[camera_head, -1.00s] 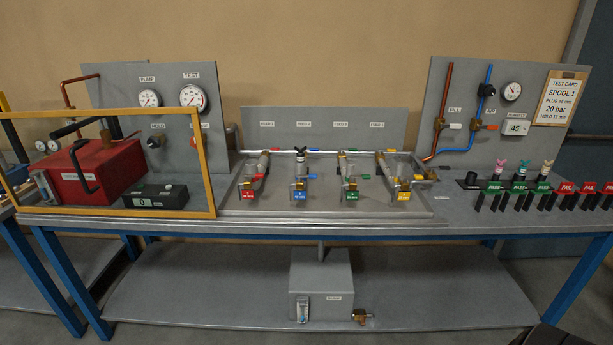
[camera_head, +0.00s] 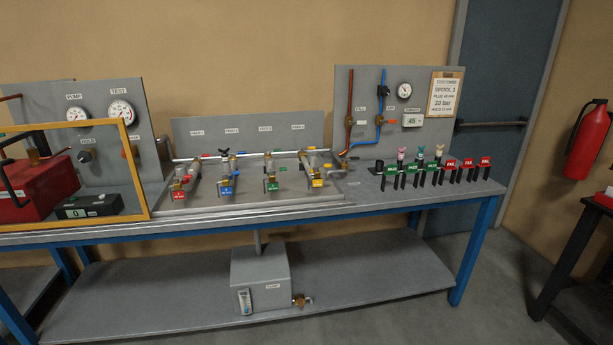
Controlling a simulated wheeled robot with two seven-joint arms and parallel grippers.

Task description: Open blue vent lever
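A blue-tagged coil station (camera_head: 227,190) stands on the grey tray (camera_head: 160,215) of the workbench, second from the left in the row. A small blue lever (camera_head: 236,173) shows at its side; it is too small to tell how it is turned. A black knob (camera_head: 223,153) sits on the pipe behind the blue station. Red (camera_head: 180,195), green (camera_head: 271,185) and yellow (camera_head: 317,182) tagged stations stand beside it. Neither of my grippers is in view.
A yellow-framed guard (camera_head: 140,180) stands at the left, before a red box (camera_head: 40,190) and gauges. Black stands with green and red tags (camera_head: 435,172) line the right end. A dark table (camera_head: 585,230) is at far right. The floor (camera_head: 480,300) between is clear.

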